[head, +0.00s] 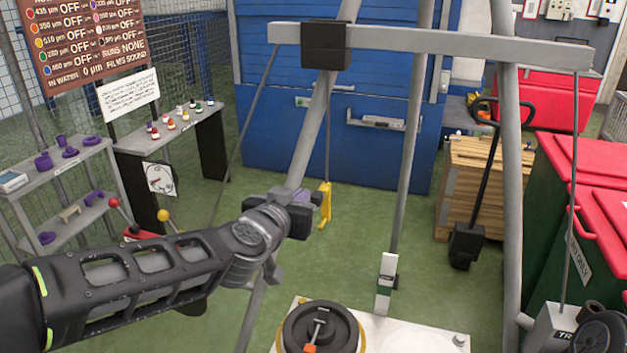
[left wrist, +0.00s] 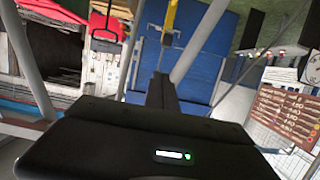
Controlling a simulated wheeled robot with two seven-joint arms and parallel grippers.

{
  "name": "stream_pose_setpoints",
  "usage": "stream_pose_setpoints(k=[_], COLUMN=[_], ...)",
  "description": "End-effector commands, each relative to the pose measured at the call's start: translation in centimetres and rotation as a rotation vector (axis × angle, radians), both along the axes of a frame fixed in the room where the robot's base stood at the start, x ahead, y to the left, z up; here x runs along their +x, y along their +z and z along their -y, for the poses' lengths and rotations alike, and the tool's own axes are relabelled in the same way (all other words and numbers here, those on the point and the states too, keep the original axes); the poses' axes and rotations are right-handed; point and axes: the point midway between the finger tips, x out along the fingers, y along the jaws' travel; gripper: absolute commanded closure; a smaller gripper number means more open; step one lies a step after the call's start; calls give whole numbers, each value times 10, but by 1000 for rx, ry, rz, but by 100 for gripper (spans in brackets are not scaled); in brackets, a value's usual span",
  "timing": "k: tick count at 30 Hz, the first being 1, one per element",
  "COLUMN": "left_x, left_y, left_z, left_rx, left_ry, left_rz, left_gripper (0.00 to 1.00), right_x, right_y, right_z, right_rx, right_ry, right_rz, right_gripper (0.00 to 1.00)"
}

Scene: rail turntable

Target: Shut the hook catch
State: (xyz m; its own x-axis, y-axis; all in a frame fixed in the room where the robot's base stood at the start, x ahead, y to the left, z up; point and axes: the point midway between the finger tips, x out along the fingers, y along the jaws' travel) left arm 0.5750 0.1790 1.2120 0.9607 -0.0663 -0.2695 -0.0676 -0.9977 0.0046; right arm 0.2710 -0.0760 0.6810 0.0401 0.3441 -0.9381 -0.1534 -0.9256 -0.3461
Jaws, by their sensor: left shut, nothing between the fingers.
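A yellow hook (head: 324,205) hangs on a thin rod below the grey overhead beam. Its catch is too small to make out in the head view. My left gripper (head: 302,212) is shut and empty just left of the hook; I cannot tell whether it touches it. In the left wrist view, the yellow hook (left wrist: 171,20) shows at the top edge, partly cut off, beyond the dark shut fingers (left wrist: 160,92). My right gripper is in neither view.
The grey beam (head: 430,40) rests on slanting poles around the hook. A white base plate (head: 400,335) with a round black turntable (head: 318,330) lies below. A shelf (head: 60,165) stands left, a blue cabinet (head: 330,150) behind, and green bins with red lids (head: 590,160) right.

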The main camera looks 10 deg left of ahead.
Motion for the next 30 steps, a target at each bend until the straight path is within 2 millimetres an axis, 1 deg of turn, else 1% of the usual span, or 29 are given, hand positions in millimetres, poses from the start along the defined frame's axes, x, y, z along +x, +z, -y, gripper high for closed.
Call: stream_pose_setpoints(k=[1, 3, 13, 17, 20, 23, 26, 30], left_x=[-2, -3, -3, 2, 10, 24, 41, 69], left_y=[13, 20, 19, 17, 14, 9, 5, -2], left_z=[-1, -2, -3, -2, -1, -1, 1, 2], left_rx=[-1, 3, 3, 3, 2, 3, 3, 4], left_ry=[2, 3, 3, 3, 3, 3, 3, 4], left_rz=[18, 29, 29, 28, 27, 26, 26, 26], left_gripper=[100, 100, 100, 100, 100, 100, 100, 100], right_x=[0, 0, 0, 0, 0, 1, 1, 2], right_y=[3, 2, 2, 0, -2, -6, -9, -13], right_z=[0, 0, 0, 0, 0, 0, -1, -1], right_rx=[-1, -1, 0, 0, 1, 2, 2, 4], right_ry=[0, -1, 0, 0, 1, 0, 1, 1], right_rz=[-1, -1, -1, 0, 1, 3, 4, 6], right_gripper=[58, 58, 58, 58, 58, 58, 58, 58])
